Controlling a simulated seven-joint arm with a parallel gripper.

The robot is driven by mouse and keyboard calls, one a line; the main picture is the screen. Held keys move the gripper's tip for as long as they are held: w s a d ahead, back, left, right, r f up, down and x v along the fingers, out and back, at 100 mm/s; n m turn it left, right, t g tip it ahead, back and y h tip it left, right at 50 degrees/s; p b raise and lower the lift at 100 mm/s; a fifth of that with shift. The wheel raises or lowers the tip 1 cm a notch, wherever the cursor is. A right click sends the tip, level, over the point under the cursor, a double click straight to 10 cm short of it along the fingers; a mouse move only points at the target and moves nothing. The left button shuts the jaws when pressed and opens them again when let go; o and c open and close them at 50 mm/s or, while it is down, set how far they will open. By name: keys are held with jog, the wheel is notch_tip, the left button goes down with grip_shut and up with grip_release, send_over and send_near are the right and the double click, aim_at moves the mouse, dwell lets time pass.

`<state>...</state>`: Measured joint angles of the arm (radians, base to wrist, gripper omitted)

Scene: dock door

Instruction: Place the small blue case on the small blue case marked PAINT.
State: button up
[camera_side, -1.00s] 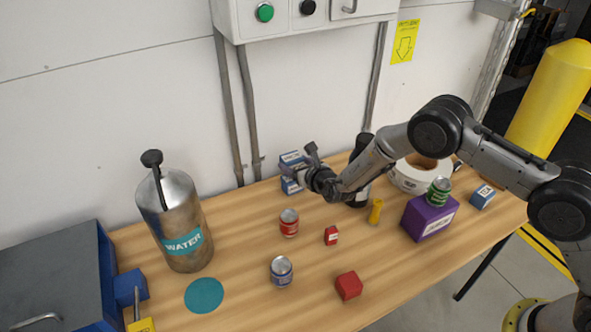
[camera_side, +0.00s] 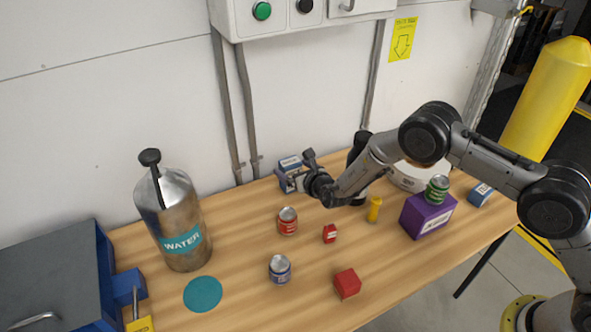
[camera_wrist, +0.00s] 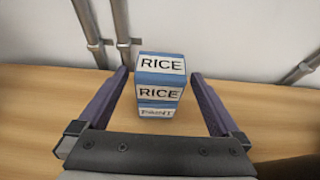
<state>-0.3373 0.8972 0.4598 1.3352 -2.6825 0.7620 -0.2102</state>
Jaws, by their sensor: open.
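In the wrist view, a small blue case labelled RICE (camera_wrist: 160,92) sits on top of a small blue case marked PAINT (camera_wrist: 157,112). The two look lined up in one stack. My gripper (camera_wrist: 160,75) is open, with one finger on each side of the stack and a visible gap on both sides. In the side view, the stack's blue top (camera_side: 290,162) shows near the wall, with my gripper (camera_side: 293,182) in front of its lower part. Another small blue case (camera_side: 480,194) stands at the table's right end.
A red can (camera_side: 287,221), a small red box (camera_side: 330,234), a blue can (camera_side: 280,269) and a red cube (camera_side: 347,283) stand in front. A purple box (camera_side: 428,215) carries a green can (camera_side: 437,189). A WATER bottle (camera_side: 181,220) stands left. A dark bottle and tape roll are behind my arm.

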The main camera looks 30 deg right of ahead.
jog(key=shift+r, duration=0.25)
jog(key=v, duration=1.2)
